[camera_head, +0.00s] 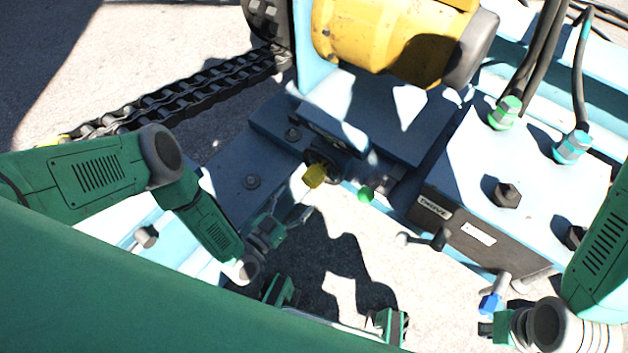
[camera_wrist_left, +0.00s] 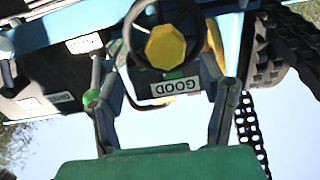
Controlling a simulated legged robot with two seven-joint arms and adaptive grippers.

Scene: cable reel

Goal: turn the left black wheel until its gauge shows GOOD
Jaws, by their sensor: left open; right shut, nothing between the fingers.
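The left black wheel (camera_wrist_left: 134,22) with a yellow hub shows in the left wrist view; in the head view I see its yellow hub (camera_head: 315,176) below the yellow motor. A gauge plate (camera_wrist_left: 175,87) beside the wheel reads GOOD, upside down, with a green strip next to it. My left gripper (camera_wrist_left: 163,88) is open, its fingers spread to either side of the plate and pointing towards the wheel; contact cannot be told. It also shows in the head view (camera_head: 298,212), near the hub. My right gripper (camera_head: 492,328) is shut and empty at lower right, partly hidden.
A green-knobbed lever (camera_head: 365,195) stands right of the wheel. A box marked DRIVE (camera_head: 433,207) with bolts and hose fittings (camera_head: 505,113) fills the right. A blue-tipped fitting (camera_head: 490,303) is near my right gripper. A black chain (camera_head: 180,95) runs at left.

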